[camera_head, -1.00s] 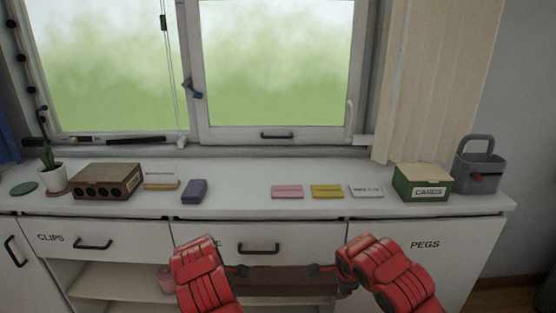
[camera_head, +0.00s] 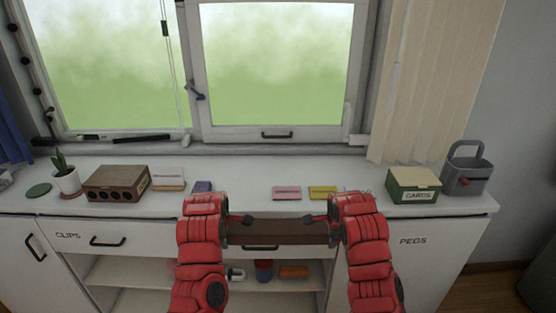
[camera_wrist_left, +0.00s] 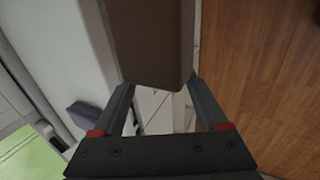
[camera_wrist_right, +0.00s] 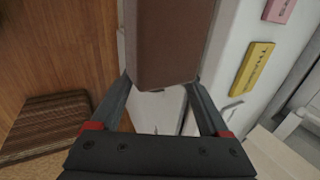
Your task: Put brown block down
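The long brown block (camera_head: 278,232) is level between my two grippers, in front of the white cabinet's middle drawer, near the counter's front edge. My left gripper (camera_head: 242,219) is shut on its left end and my right gripper (camera_head: 316,218) on its right end. The left wrist view shows the block (camera_wrist_left: 155,45) between the fingers. The right wrist view also shows the block (camera_wrist_right: 168,45) between the fingers.
On the white counter (camera_head: 235,194) stand a brown box with holes (camera_head: 117,184), a purple block (camera_head: 202,187), a pink block (camera_head: 286,193), a yellow block (camera_head: 323,192), a green card box (camera_head: 413,185) and a grey caddy (camera_head: 466,176). Open shelves (camera_head: 130,273) lie below the drawers.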

